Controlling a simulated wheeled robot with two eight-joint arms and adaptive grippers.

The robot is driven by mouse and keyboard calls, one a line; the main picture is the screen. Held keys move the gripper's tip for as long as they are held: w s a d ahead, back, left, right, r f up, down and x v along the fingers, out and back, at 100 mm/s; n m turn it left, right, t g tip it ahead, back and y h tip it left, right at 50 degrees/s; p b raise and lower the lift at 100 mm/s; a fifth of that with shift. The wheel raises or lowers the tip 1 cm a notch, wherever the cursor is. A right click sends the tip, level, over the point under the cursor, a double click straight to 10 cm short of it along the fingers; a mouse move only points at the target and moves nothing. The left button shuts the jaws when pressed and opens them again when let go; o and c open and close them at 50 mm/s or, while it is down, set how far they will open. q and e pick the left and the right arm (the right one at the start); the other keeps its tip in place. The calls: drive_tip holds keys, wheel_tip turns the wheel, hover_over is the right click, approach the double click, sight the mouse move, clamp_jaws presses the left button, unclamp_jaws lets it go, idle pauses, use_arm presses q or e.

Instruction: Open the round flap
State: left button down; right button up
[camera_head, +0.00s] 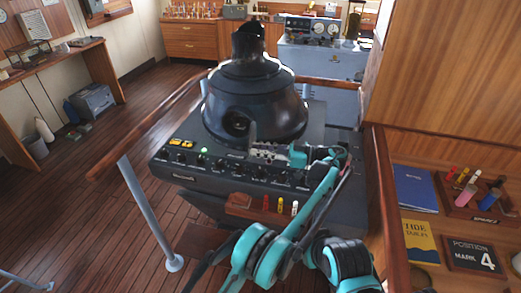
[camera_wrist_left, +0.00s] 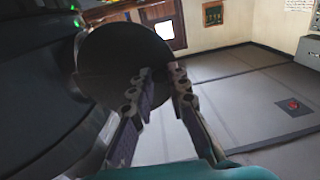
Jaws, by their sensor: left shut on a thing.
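The round flap (camera_wrist_left: 118,58) is a dark disc in the left wrist view. My left gripper (camera_wrist_left: 162,74) is shut on its edge, one finger on each side. In the head view, the flap (camera_head: 252,130) shows as a narrow grey plate, nearly edge-on, standing out from the dark housing (camera_head: 252,88). Beside it, a dark round opening (camera_head: 237,123) shows in the housing's front. The left gripper (camera_head: 258,150) is at the flap's lower edge, just above the console top. The hinge is not clear. My right gripper is out of view.
The console (camera_head: 190,160) has buttons and knobs close below the gripper. A wooden handrail (camera_head: 150,130) runs along the left. A wooden shelf at right holds books (camera_head: 415,190) and pens. The floor at left is open.

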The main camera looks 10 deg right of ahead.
use_arm(q)
drive_tip(key=c, duration=1.5)
unclamp_jaws()
drive_tip(key=shift+a, duration=0.1)
drive_tip(key=shift+o, duration=0.2)
wheel_tip(320, 180, up, 10)
